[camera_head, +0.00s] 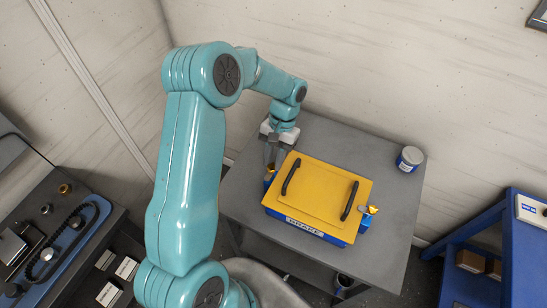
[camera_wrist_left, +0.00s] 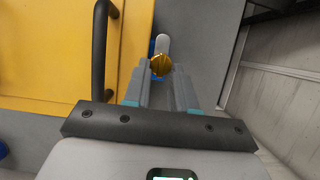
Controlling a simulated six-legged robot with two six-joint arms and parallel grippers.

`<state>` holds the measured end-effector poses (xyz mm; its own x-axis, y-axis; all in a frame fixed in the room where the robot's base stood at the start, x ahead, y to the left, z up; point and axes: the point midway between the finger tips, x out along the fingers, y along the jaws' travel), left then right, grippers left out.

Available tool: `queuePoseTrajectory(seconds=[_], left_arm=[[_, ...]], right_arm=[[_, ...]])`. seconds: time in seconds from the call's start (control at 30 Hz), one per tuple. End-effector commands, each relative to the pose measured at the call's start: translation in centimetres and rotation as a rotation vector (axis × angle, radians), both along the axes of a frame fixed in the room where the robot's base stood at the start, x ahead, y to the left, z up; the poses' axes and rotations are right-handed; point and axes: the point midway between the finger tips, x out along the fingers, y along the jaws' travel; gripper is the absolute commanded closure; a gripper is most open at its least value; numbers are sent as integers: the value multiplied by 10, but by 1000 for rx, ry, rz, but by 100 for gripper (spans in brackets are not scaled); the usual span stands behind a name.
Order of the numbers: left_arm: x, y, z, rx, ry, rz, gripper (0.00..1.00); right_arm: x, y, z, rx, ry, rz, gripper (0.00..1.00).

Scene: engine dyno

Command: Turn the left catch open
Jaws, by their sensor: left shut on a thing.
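A box with a yellow lid (camera_head: 318,196) and a blue body stands on the grey table; its front label seems to read "BRAKE". The lid has two black handles. The left catch, a brass knob, shows in the left wrist view (camera_wrist_left: 160,65) between my fingertips. My left gripper (camera_head: 271,165) reaches down at the box's left side, and its fingers are shut on the catch. In the left wrist view the gripper (camera_wrist_left: 160,80) points at the knob beside the yellow lid. The right catch (camera_head: 370,209) is a brass knob on the box's right side. My right gripper is not in view.
A blue-and-white can (camera_head: 409,159) stands at the right of the grey table (camera_head: 392,235). A blue bench (camera_head: 520,235) is at the far right. A dark bench with a belt and small parts (camera_head: 60,240) is at the left. Pale walls stand behind the table.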

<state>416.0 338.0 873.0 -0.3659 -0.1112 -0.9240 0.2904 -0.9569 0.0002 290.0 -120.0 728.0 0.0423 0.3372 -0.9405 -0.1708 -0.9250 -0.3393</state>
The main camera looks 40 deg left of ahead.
Motion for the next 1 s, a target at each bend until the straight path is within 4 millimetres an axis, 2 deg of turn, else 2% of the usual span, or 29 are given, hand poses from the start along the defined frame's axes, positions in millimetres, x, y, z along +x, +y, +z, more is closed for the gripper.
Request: queuePoseTrajectory(seconds=[0.37, 0.4, 0.43, 0.47, 0.8, 0.87, 1.0], left_arm=[[1, 1, 1, 2, -5, -4, 100], [1, 1, 1, 2, -5, -4, 65], [1, 1, 1, 2, -5, -4, 55], [1, 1, 1, 2, -4, -4, 50], [2, 1, 4, 2, -2, -3, 50], [5, 2, 10, 2, -4, -3, 50], [16, 5, 36, 4, -7, -2, 50]], right_arm=[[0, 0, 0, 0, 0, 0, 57], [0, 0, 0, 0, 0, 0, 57], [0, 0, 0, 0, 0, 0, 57], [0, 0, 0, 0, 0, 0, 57], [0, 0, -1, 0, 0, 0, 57], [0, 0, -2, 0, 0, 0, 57], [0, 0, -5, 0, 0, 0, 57]])
